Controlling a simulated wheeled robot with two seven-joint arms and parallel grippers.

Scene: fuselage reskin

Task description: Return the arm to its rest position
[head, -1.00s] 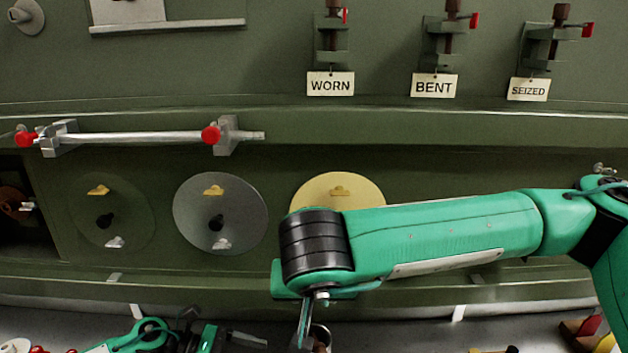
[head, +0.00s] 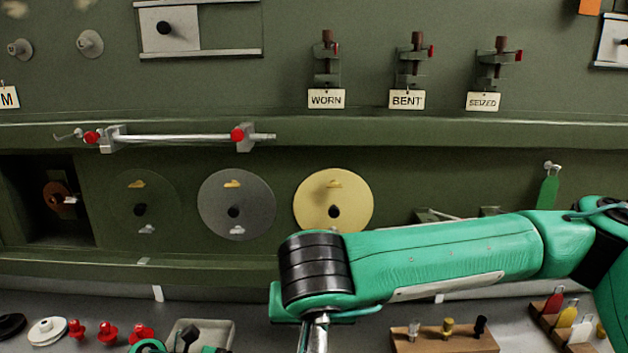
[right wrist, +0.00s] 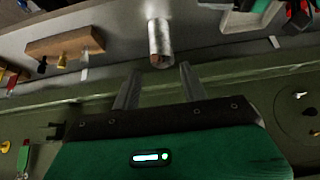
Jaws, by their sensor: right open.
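My right arm (head: 440,255) is green and reaches in from the right across the head view, in front of the green wall. Its black-banded wrist is near the picture's middle, and the fingers below it are mostly hidden. In the right wrist view my right gripper (right wrist: 158,85) is open, with nothing between its two fingers. A metal cylinder (right wrist: 160,40) shows just beyond the fingertips, apart from them. Small green and dark parts of my left arm (head: 148,346) show at the bottom edge of the head view. Its jaws cannot be made out.
The bench holds red knobs (head: 107,331), a grey tray (head: 228,335), a wooden block (head: 445,342) with several pegs, and a rack of coloured tags at right. On the wall are a rod (head: 175,138), three round discs, and clamps labelled WORN (head: 326,99), BENT (head: 406,100) and SEIZED (head: 482,101).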

